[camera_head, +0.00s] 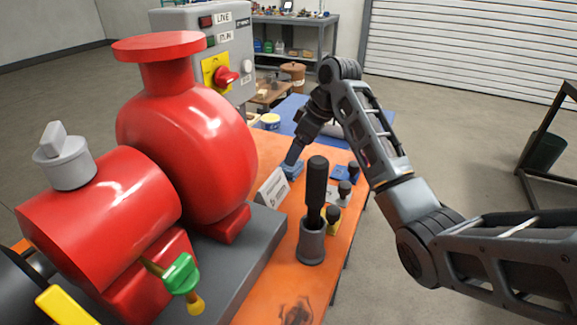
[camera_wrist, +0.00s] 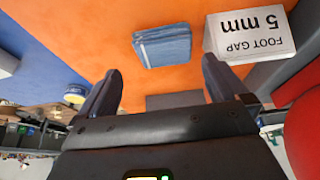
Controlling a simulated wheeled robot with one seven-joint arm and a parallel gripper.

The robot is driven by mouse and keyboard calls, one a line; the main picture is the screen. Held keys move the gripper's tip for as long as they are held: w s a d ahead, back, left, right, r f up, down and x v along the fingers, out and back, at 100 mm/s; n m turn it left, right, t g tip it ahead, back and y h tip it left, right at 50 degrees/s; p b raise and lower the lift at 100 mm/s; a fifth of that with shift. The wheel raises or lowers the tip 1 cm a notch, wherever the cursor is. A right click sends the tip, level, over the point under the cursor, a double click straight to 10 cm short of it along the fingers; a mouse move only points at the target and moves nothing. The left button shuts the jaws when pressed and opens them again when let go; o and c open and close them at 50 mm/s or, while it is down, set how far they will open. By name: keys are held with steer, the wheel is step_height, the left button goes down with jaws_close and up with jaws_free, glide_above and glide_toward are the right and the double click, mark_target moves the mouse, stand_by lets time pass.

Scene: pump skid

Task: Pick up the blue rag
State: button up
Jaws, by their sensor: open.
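The blue rag (camera_wrist: 162,46) lies folded in a flat pad on the orange bench top. In the wrist view it is beyond my fingertips, roughly centred between them, and not touched by them as far as I can tell. In the head view the rag (camera_head: 292,170) shows small, partly hidden by my gripper (camera_head: 294,156). My gripper (camera_wrist: 161,72) is open and empty, its two dark fingers spread wide.
A white "FOOT GAP 5 mm" sign (camera_wrist: 252,34) stands close beside the rag. The red pump (camera_head: 185,140) rises left of it. A black-handled tool in a grey cup (camera_head: 312,240) and several small knobbed pieces (camera_head: 344,190) stand nearer. Bare orange surface surrounds the rag's other sides.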

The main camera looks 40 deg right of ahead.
steer(key=x, duration=0.5)
steer(key=shift+a, duration=0.15)
steer(key=c, duration=0.8)
steer(key=shift+o, duration=0.2)
steer(key=shift+r, duration=0.15)
